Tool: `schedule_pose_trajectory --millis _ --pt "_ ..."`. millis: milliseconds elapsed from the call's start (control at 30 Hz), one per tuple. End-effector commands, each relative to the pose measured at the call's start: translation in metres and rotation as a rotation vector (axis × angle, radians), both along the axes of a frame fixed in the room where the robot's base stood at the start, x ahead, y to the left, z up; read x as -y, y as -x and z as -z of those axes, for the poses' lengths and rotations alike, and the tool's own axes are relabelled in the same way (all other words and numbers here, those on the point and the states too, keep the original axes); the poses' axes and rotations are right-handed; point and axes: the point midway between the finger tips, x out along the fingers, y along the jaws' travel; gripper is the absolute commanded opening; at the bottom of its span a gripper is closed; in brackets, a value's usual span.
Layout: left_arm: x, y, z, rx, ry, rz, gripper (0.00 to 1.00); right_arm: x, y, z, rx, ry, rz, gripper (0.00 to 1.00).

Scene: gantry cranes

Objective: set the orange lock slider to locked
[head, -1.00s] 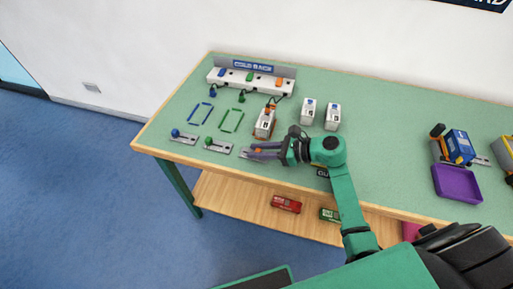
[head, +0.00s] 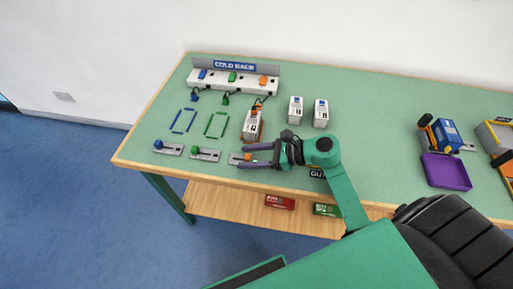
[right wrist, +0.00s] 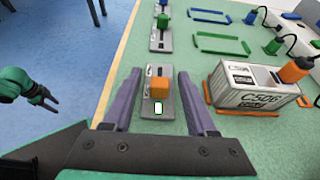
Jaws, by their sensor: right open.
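The orange lock slider (head: 248,157) has an orange block knob on a grey plate at the table's front edge. In the right wrist view the knob (right wrist: 159,88) stands around the middle of its plate (right wrist: 167,73), with a white mark (right wrist: 158,107) at the plate's near end. My right gripper (head: 245,156) is open, its purple fingers on either side of the knob. In the right wrist view the gripper (right wrist: 154,97) shows gaps on both sides of the knob. My left gripper (right wrist: 48,99) shows small at the left there, away from the table; its jaw state is unclear.
Blue (head: 158,145) and green (head: 195,150) sliders stand to the left. A white container (head: 252,125) with an orange plug stands behind the orange slider. Two white containers (head: 295,110) (head: 321,113) stand further right. A purple tray (head: 446,171) lies at the right.

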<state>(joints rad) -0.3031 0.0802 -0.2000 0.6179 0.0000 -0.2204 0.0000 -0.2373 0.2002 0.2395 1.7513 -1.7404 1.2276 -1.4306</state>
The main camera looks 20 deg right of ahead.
Motion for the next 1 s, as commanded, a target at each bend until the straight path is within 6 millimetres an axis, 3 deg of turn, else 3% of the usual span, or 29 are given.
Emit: schedule_pose_trajectory --millis 267,700,833,1000 --pt "0.0 -0.003 0.003 0.005 0.001 0.0 0.5 0.011 0.007 -0.003 0.0 0.002 0.001 0.57" --pt "0.001 -0.004 0.023 0.008 0.002 0.0 0.5 0.097 0.061 -0.044 -0.002 0.004 0.001 0.57" --pt "0.001 -0.004 0.025 0.008 0.002 0.0 0.5 0.111 0.071 -0.053 -0.001 0.0 0.0 0.57" --pt "0.001 -0.004 0.024 0.007 0.001 0.0 0.5 0.115 0.073 -0.056 0.0 0.0 0.001 0.57"
